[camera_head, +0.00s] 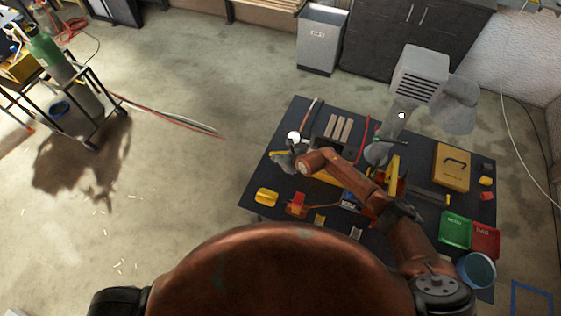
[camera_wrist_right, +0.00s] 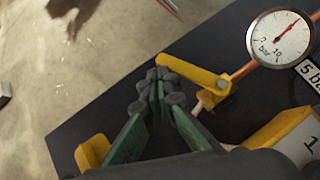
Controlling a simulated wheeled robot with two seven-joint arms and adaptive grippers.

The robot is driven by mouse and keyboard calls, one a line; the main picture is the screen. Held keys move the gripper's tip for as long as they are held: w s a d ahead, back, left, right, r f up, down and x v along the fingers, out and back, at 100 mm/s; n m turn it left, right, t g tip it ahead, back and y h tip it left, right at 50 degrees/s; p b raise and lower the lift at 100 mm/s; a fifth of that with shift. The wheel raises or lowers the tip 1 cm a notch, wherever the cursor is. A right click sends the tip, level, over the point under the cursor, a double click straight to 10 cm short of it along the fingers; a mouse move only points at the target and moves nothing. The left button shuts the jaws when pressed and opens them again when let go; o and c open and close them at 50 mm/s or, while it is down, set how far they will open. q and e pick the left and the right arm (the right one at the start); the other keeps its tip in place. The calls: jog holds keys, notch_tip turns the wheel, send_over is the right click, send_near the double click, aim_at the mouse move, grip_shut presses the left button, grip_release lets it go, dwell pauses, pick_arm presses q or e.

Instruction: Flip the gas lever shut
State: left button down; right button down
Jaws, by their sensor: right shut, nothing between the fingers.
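The yellow gas lever (camera_wrist_right: 195,75) lies at the upper middle of the right wrist view, joined near a pivot beside a copper-coloured pipe. In the head view the lever (camera_head: 275,153) is small, at the left edge of the dark table. My right gripper (camera_wrist_right: 160,90) is shut and empty. Its fingertips are right beside the lever's free end; I cannot tell whether they touch. The right gripper (camera_head: 284,161) also shows in the head view at the end of my brown arm. A round white gauge (camera_wrist_right: 279,38) marked bar stands to the right of the lever. My left gripper is not in view.
The dark table (camera_head: 262,180) carries a yellow case (camera_head: 452,167), a green tray (camera_head: 455,230), a red tray (camera_head: 485,238) and a lamp-like grey device (camera_head: 418,75). A yellow block marked 1 (camera_wrist_right: 290,140) sits near the gripper. A cylinder cart (camera_head: 85,95) stands far left on open floor.

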jog(key=shift+w+a+f+b, duration=0.1)
jog(key=shift+w+a+b, duration=0.25)
jog(key=shift+w+b, duration=0.25)
jog(key=shift+d, duration=0.15)
jog(key=shift+w+d, duration=0.2)
jog(key=shift+d, duration=0.5)
